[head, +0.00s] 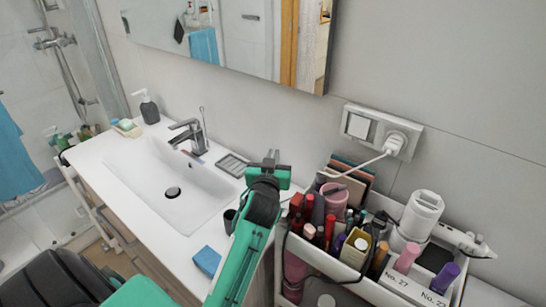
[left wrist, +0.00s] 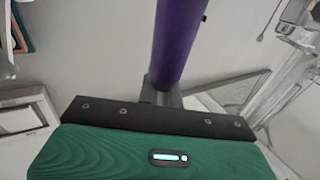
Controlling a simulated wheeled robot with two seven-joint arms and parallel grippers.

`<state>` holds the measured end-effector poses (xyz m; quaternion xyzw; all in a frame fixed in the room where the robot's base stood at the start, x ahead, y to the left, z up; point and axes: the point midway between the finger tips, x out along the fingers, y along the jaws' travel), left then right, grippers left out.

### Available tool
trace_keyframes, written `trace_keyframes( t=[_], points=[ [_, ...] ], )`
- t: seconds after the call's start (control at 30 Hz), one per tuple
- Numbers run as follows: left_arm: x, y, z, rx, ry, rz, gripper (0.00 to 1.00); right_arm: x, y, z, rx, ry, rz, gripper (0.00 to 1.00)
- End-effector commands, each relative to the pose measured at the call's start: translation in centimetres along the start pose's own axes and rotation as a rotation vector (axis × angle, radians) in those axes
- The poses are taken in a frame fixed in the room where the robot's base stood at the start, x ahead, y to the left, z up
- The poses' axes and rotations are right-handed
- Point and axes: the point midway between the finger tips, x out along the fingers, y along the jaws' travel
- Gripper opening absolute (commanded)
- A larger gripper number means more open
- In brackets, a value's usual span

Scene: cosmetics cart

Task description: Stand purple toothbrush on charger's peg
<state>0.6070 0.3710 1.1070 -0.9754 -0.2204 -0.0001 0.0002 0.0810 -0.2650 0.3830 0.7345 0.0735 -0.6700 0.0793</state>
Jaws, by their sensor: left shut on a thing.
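My left gripper (head: 268,168) is raised over the counter's right end, left of the cart. In the left wrist view, the left gripper (left wrist: 160,97) is shut on the purple toothbrush (left wrist: 178,42), whose thick purple handle runs up out of the picture. In the head view the toothbrush cannot be made out clearly at the gripper. I cannot surely tell the charger or its peg; a small white piece with a pointed tip (head: 477,245) stands at the cart's back right, beside a white cylinder (head: 418,214). My right gripper is not in view.
The cosmetics cart (head: 345,270) is crowded with bottles, tubes and a pink cup (head: 334,197). A white cable (head: 352,169) runs from the wall socket (head: 393,143) down behind it. The sink (head: 172,185), faucet (head: 188,135) and blue sponge (head: 207,260) lie left.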

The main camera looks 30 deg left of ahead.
Motion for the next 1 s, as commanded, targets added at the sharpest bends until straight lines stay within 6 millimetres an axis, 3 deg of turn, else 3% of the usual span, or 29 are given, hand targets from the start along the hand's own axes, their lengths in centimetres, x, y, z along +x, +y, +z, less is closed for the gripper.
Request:
trace_keyframes(
  t=[1.0],
  points=[
    [0.0,0.0,1.7,0.0,0.0,0.0,0.0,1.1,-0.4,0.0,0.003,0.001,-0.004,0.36]
  ],
)
